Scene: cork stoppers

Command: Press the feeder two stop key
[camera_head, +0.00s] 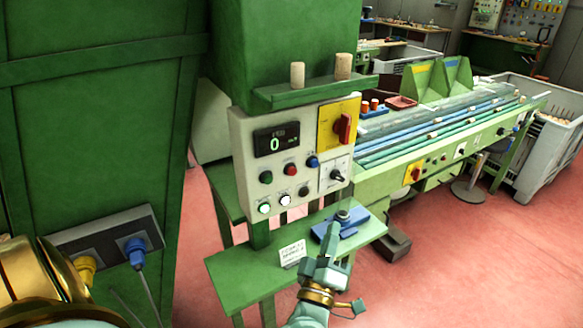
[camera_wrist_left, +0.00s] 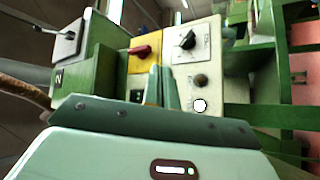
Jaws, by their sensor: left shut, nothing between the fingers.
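The control panel (camera_head: 246,145) is a pale box on a green machine, with a display reading 0. It has a green button (camera_head: 266,177), a red button (camera_head: 291,170) and a blue button (camera_head: 312,162), with a row of lit and dark round fittings below. Labels are too small to read, so I cannot tell which is the feeder two stop key. My left gripper (camera_head: 336,232) is shut and empty, below the panel in the picture and overlapping the small green table. In the left wrist view its fingers (camera_wrist_left: 160,86) point towards the panel and hide part of it.
A red rotary switch (camera_head: 342,129) and a black selector (camera_head: 337,176) stick out from the panel. Two corks (camera_head: 297,75) stand on the ledge above. A blue block (camera_head: 354,221) and a white card (camera_head: 292,254) lie on the green table (camera_head: 236,270). A conveyor (camera_head: 400,160) runs behind.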

